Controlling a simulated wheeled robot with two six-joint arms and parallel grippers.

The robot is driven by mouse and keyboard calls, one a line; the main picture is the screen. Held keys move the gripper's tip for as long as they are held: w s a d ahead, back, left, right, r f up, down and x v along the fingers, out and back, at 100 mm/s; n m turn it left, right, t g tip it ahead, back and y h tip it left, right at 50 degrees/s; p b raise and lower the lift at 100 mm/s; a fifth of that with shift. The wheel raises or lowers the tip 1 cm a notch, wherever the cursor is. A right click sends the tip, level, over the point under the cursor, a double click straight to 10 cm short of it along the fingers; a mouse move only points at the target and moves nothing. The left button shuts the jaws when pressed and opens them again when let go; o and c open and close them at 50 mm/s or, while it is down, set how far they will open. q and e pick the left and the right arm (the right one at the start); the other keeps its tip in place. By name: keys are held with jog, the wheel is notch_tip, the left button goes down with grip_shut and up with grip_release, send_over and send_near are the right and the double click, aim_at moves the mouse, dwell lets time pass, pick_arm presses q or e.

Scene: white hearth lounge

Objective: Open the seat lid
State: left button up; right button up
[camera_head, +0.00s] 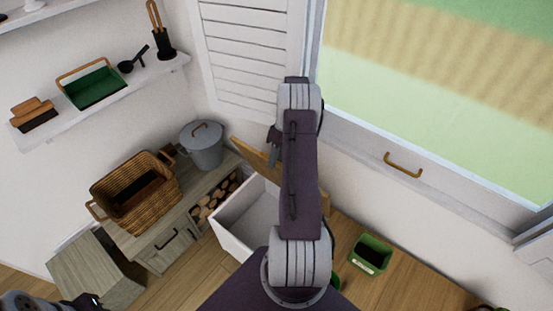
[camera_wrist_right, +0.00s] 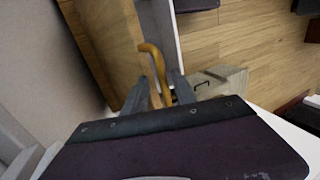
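The seat is a white open-topped box (camera_head: 235,224), and its empty inside shows in the head view. Its wooden lid (camera_head: 250,153) stands raised at the back of the box, partly hidden behind my right arm. In the right wrist view the lid (camera_wrist_right: 112,40) fills the upper left, with a curved tan handle (camera_wrist_right: 152,56) on it. My right gripper (camera_wrist_right: 160,80) has its two fingers apart, with the handle between them; firm contact on both sides does not show. In the head view the right gripper (camera_head: 273,146) is at the lid. Only part of my left arm shows, bottom left.
A wicker basket (camera_head: 138,197) and a grey lidded pot (camera_head: 203,147) stand on the bench to the left, above a firewood niche (camera_head: 215,198). A green planter (camera_head: 370,254) sits on the wooden top at right. A window is behind.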

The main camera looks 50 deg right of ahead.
jog(key=shift+r, duration=0.15)
jog(key=v, duration=0.7)
jog(key=shift+r, duration=0.1)
